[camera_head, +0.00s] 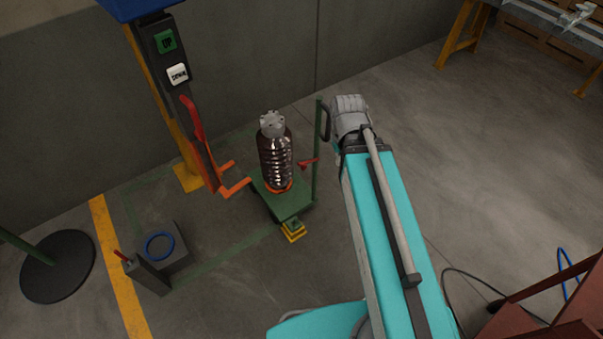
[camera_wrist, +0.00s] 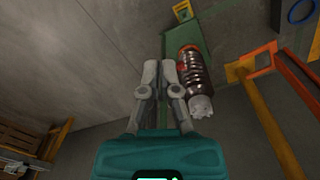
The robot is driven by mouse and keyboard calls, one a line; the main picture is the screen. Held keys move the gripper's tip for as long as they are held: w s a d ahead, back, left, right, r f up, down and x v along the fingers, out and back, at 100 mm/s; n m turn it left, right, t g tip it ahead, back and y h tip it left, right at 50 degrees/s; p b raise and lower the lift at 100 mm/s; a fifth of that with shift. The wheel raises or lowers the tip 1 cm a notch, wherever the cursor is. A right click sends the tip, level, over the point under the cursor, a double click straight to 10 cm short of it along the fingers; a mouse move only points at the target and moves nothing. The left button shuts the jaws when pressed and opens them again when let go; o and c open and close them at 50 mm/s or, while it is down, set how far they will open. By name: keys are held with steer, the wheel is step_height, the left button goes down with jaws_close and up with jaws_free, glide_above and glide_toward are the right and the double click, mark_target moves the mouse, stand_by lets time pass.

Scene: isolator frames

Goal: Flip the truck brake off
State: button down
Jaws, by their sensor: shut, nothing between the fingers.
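The green truck (camera_head: 290,203) stands on the floor in the head view, with an upright green post at its right. A small red lever (camera_head: 308,163) sits low beside the post; I take it for the brake. A dark ribbed isolator (camera_head: 275,160) with a grey cap stands on the truck. In the wrist view, my gripper (camera_wrist: 160,64) is shut and empty, its fingertips beside the truck (camera_wrist: 180,38) and left of the isolator (camera_wrist: 192,70). My fingers cannot be made out in the head view.
An orange fork lift (camera_head: 207,165) with a red handle stands left of the truck by the wall. A yellow block (camera_head: 293,230) touches the truck's front. A grey box with a blue ring (camera_head: 160,247) is at left.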

steer(key=w+a+f+n+t+h+b, duration=0.1)
steer(key=w+a+f+n+h+b, duration=0.1)
steer(key=w+a+f+n+b, duration=0.3)
steer(key=w+a+f+n+t+h+b, duration=0.1)
steer(key=w+a+f+n+h+b, duration=0.2)
steer(key=w+a+f+n+b, duration=0.3)
steer(key=w+a+f+n+t+h+b, duration=0.1)
steer(key=w+a+f+n+b, duration=0.5)
steer(key=f+n+b, duration=0.7)
steer(key=shift+w+a+f+n+t+h+b, duration=0.15)
steer(key=shift+w+f+n+t+h+b, duration=0.85)
steer(key=shift+f+b, duration=5)
steer(key=shift+w+r+m+g+y+b, duration=0.15)
steer(key=shift+w+r+m+g+b, duration=0.15)
steer(key=shift+r+b, duration=0.25)
steer(key=shift+w+r+m+g+y+b, duration=0.15)
steer(key=shift+r+m+g+b, duration=0.2)
steer(key=shift+b, duration=0.2)
steer(key=b+x, duration=0.7)
steer(key=x, duration=0.3)
steer(key=shift+w+d+r+p, duration=0.25)
steer(key=shift+r+p, duration=0.3)
steer(key=shift+r, duration=0.05)
steer(key=shift+w+d+r+p, duration=0.2)
steer(key=shift+d+r+p, duration=0.05)
steer(key=shift+r+p, duration=0.35)
steer(key=shift+w+d+r+p, duration=0.25)
steer(key=shift+r+p, duration=0.25)
steer(key=shift+r, duration=0.15)
